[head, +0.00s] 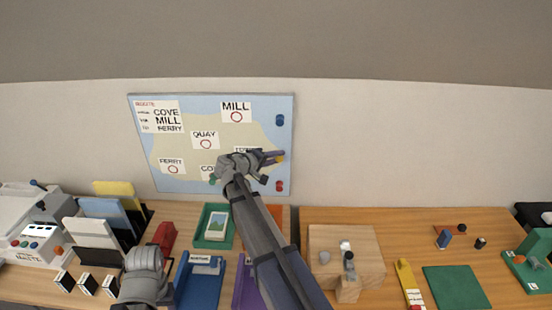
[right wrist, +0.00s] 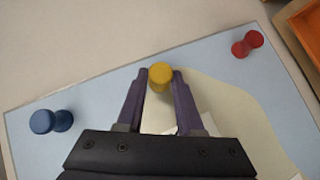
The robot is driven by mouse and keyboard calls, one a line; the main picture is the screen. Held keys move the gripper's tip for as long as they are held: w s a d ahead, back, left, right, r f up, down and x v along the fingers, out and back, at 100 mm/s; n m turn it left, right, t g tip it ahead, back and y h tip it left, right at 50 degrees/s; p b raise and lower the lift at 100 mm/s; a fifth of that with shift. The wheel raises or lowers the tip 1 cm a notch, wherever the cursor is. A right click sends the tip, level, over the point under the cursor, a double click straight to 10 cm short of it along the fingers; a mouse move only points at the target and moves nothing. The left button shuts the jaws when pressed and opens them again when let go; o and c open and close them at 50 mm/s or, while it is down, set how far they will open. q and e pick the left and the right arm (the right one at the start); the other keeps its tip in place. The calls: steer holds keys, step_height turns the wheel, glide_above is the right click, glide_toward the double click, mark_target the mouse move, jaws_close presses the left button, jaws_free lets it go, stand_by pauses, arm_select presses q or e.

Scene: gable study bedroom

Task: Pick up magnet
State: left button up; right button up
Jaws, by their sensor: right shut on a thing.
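The route board (head: 180,105) hangs on the wall with a map and white labels. A yellow magnet (right wrist: 161,77) is between the fingertips of my right gripper (right wrist: 158,88), which is shut on it. In the head view the yellow magnet (head: 281,158) shows at the board's right side, at the tips of my right gripper (head: 272,159). I cannot tell whether it touches the board. A blue magnet (head: 280,120) is above it, a red magnet (head: 279,185) below, and a green magnet (head: 212,180) left of my right wrist. My left gripper (head: 142,285) is low over the desk, its fingers unclear.
The desk below holds a green tray (head: 228,241), a blue tray (head: 188,294), a red object (head: 165,236) and upright folders (head: 105,213). A wooden block (head: 365,242), a yellow strip (head: 405,275) and a green mat (head: 457,287) lie to the right. The wall right of the board is clear.

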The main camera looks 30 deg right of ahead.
step_height(320, 180, up, 3)
steer(key=shift+f+p, duration=0.15)
steer(key=shift+p, duration=0.75)
arm_select(q)
step_height(320, 180, up, 2)
steer(key=shift+b, duration=0.35)
arm_select(e)
steer(key=s+a, duration=0.5)
steer(key=s, duration=0.3)
steer(key=s+a, duration=0.5)
steer(key=s, duration=0.3)
steer(key=shift+s+a+f, duration=0.15)
steer(key=shift+s+f, duration=0.2)
steer(key=shift+s, duration=0.05)
steer(key=shift+w, duration=0.1)
